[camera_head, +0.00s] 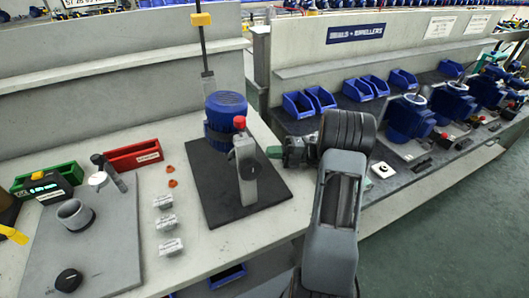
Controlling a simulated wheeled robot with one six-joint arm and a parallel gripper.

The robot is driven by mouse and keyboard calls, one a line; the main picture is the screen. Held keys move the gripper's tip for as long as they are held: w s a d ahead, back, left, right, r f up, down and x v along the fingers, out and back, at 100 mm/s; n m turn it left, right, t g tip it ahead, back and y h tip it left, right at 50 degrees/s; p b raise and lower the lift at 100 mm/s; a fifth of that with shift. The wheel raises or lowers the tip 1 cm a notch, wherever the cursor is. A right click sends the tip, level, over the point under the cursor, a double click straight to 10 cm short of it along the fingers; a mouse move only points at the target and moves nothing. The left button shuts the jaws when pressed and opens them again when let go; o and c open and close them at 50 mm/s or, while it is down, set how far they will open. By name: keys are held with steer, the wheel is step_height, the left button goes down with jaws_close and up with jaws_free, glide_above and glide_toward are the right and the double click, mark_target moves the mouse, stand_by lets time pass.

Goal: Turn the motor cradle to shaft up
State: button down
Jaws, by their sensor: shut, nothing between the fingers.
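The motor cradle stands on a dark square base plate (213,197) on the left bench. It holds a blue ribbed motor (225,112), whose round end faces up; I cannot make out a shaft on it. A grey upright bracket (246,170) with a red knob (239,122) stands at the front of the cradle. My gripper (274,152) is just right of this bracket, at about the height of its upper part. Its fingers are small here and shut, with nothing seen between them. I cannot tell whether they touch the bracket. My arm hides part of the bench edge.
A vertical rod with a yellow block (201,19) rises behind the motor. Left are a red bin (134,156), a green bin (50,180), small labelled blocks (166,222) and a grey plate with a cup (75,214). Blue bins (298,104) and motors (408,118) line the right bench.

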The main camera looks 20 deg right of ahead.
steer(key=x, duration=1.2)
steer(key=shift+a+b, duration=0.1)
steer(key=shift+b, duration=0.25)
steer(key=shift+r, duration=0.1)
steer(key=shift+a+r+p, duration=0.2)
steer(key=shift+a+p, duration=0.2)
steer(key=shift+p, duration=0.85)
steer(key=shift+a+f+p, duration=0.1)
steer(key=shift+a+p, duration=0.1)
steer(key=shift+p, duration=0.15)
steer(key=shift+a+f, duration=0.1)
steer(key=shift+f, duration=0.05)
steer(key=shift+s+f, duration=0.1)
